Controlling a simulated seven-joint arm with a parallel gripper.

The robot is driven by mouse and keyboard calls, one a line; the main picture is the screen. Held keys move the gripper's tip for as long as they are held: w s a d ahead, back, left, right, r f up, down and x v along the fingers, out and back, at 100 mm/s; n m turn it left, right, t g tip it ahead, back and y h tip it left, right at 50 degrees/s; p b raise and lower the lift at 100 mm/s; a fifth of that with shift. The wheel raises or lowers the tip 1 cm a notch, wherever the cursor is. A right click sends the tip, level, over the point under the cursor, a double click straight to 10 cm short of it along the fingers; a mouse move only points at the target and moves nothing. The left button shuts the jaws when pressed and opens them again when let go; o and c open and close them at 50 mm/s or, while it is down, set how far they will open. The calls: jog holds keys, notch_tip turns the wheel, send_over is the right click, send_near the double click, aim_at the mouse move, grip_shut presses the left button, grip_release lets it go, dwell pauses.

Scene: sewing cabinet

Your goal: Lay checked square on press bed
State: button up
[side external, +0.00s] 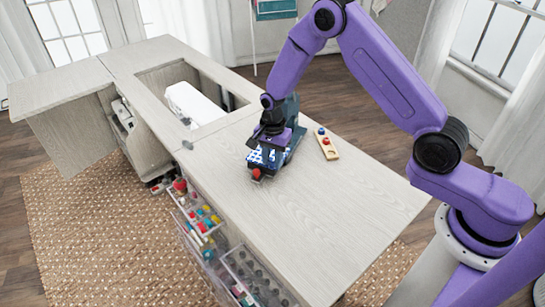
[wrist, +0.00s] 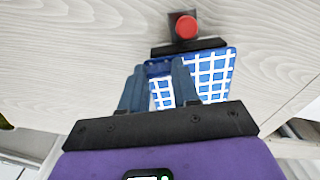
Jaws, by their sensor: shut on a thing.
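The checked square (wrist: 212,72) is blue with a white grid, and it also shows in the side view (side external: 258,156). My gripper (wrist: 160,70) is shut on it near its left part in the wrist view, and the fingers cover some of it. The dark press (side external: 293,149) stands on the cabinet top, partly behind my gripper. Its red knob (side external: 257,173) also shows in the wrist view (wrist: 186,27), just beyond the dark bed edge (wrist: 188,47). The square is over or at the bed; I cannot tell whether it touches it.
A small wooden board (side external: 329,152) with a blue and a red knob lies right of the press. A white sewing machine (side external: 194,104) sits in the cabinet opening. Open drawers of thread (side external: 197,213) stick out in front. The near cabinet top (side external: 345,215) is clear.

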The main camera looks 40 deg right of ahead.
jog(key=o, duration=1.1)
notch_tip(320, 180, up, 17)
jog(key=shift+r, duration=0.2)
jog(key=shift+s+a, duration=0.1)
